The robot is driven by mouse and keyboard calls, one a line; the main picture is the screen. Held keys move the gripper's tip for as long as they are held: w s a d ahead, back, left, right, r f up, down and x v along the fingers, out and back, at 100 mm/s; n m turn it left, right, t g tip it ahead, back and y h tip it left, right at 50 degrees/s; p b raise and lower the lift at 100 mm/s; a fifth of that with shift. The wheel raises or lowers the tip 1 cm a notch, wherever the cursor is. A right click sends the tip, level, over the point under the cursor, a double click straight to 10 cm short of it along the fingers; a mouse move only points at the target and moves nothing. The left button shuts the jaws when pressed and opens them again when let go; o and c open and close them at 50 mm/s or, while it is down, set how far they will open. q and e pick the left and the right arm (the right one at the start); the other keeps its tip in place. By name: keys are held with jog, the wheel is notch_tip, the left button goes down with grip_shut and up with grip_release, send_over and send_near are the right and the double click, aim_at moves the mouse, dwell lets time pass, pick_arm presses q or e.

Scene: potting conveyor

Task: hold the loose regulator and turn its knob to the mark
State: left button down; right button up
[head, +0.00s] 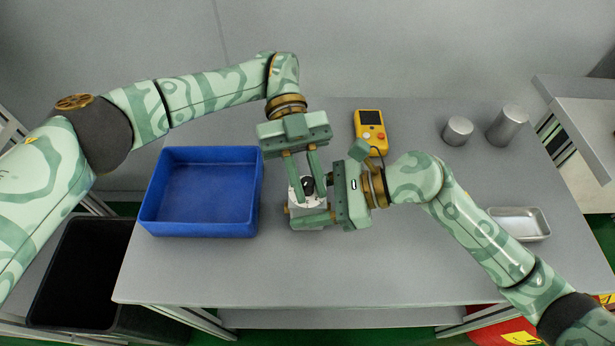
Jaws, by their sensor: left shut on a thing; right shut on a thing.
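The regulator (296,191), a small white body with a dark round knob (308,184) on top, is at the middle of the table in the head view. My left gripper (309,187) reaches down from behind, its two fingers closed on either side of the knob. My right gripper (316,207) comes in from the right and is shut on the regulator's body; one finger lies along the near side, and the far finger is mostly hidden. The grippers cover much of the regulator. The mark is too small or hidden to make out.
A blue bin (205,230) stands left of the regulator. A yellow handheld device (370,127) lies behind my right gripper. Two grey cylinders (458,130) (508,124) and a small metal tray (538,237) are at the right. The grey table's (300,275) front is clear. A black crate (72,318) is at lower left.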

aim_at(307, 179)
pick_arm(q)
jog(key=m+y, duration=0.3)
jog(key=y, duration=0.1)
jog(key=shift+f+m+g, duration=0.1)
jog(key=shift+m+g, duration=0.2)
jog(key=shift+m+y, duration=0.3)
jog(key=shift+y, duration=0.1)
jog(key=c, duration=1.3)
grip_release()
notch_tip(307, 179, up, 10)
jog(key=shift+r, duration=0.1)
jog(key=shift+w, duration=0.1)
